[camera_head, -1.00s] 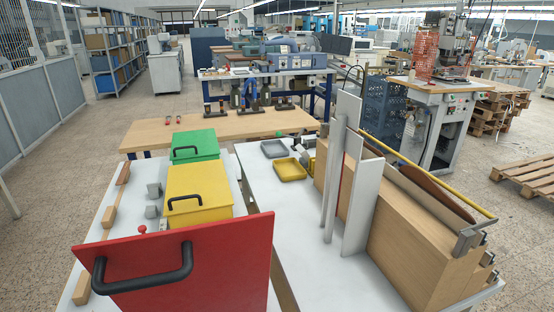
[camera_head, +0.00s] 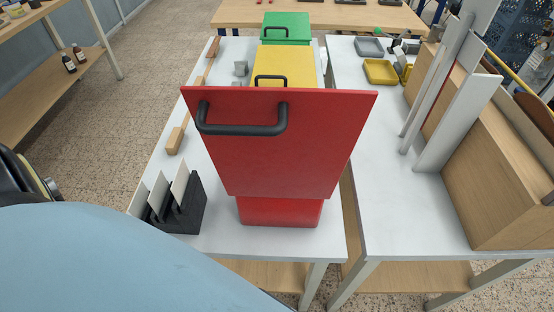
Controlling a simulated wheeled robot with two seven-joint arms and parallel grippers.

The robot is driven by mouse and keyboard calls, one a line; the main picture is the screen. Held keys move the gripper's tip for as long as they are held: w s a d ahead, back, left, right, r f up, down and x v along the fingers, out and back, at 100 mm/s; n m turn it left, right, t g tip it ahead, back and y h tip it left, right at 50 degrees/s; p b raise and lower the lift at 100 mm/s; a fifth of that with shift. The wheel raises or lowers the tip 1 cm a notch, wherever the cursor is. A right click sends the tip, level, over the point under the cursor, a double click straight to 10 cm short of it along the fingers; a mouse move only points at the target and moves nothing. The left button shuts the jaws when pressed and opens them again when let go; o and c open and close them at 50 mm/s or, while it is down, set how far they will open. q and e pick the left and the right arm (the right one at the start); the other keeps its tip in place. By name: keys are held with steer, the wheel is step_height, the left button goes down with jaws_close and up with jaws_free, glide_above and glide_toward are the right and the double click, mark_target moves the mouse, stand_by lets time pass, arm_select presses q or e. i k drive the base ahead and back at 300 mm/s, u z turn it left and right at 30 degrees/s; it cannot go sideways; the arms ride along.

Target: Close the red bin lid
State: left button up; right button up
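The red bin lid (camera_head: 285,148) stands raised, nearly upright, with its broad face toward me and a black bar handle (camera_head: 243,128) near its top left. The red bin (camera_head: 281,212) shows below the lid, near the front edge of the white table; the lid hides most of it. A large pale blue curved shape at the lower left, which looks like my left arm, is close to the camera. Neither gripper shows in the view.
A yellow-lidded bin (camera_head: 285,65) and a green-lidded bin (camera_head: 287,28) stand behind, both shut. A black rack with white cards (camera_head: 178,203) stands left of the red bin. A second white table (camera_head: 385,190) on the right carries wooden boxes (camera_head: 500,170) and a yellow tray (camera_head: 381,71).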

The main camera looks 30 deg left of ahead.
mark_target(260, 141)
steer(key=u, duration=0.7)
steer(key=k, duration=0.75)
steer(key=z, duration=0.7)
